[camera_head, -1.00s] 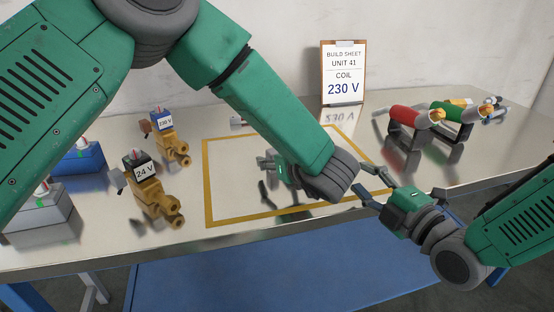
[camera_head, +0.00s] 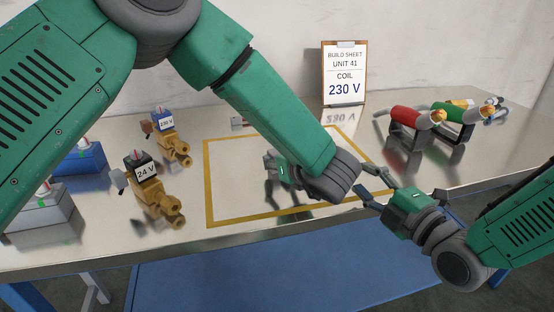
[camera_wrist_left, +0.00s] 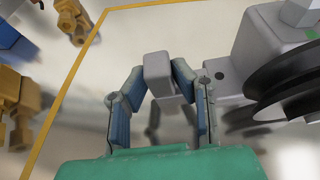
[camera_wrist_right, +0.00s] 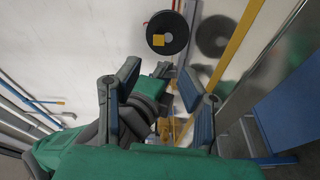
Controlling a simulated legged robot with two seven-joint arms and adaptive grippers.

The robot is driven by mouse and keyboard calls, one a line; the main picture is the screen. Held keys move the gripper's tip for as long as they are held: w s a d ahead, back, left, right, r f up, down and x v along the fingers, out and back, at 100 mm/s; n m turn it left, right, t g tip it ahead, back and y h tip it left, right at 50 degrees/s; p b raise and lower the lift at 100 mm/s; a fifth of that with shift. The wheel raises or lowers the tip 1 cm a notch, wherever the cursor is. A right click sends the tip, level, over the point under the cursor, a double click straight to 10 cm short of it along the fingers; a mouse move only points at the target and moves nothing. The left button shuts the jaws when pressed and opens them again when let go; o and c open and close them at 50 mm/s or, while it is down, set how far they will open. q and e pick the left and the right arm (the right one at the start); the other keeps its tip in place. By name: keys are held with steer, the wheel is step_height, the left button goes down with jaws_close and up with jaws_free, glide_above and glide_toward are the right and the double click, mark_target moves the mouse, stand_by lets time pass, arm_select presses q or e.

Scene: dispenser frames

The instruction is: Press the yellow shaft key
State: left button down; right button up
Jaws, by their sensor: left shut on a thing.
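The yellow key (camera_wrist_right: 158,40) shows in the right wrist view as a small yellow block on the face of a black disc (camera_wrist_right: 178,23). The disc also shows edge-on in the left wrist view (camera_wrist_left: 284,92), beside a grey housing (camera_wrist_left: 262,48). My left gripper (camera_head: 270,165) is shut on a grey block (camera_wrist_left: 159,72) at that housing's left. In the head view my left arm hides the disc and key. My right gripper (camera_head: 367,181) is open and empty, right of my left wrist. Its spread fingers (camera_wrist_right: 159,78) are apart from the key in the right wrist view.
A yellow-taped rectangle (camera_head: 208,190) marks the table. Brass valves labelled 24 V (camera_head: 150,185) and 230 V (camera_head: 175,145) stand left. Blue (camera_head: 85,160) and grey (camera_head: 40,212) boxes lie further left. Red (camera_head: 408,115) and green (camera_head: 455,112) tools and a build sheet (camera_head: 343,75) stand behind.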

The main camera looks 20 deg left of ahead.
jaws_close()
steer(key=m, duration=0.4)
steer(key=shift+s+d+m, duration=0.2)
steer(key=shift+d+m, duration=0.1)
steer(key=shift+d, duration=0.05)
steer(key=s+d+m, duration=0.1)
steer(key=m, duration=0.9)
steer(key=s+d+m, duration=0.1)
steer(key=m, duration=0.8)
steer(key=s+d+m, duration=0.1)
steer(key=m, duration=0.9)
steer(key=shift+d+m, duration=0.15)
steer(key=shift+m, duration=0.15)
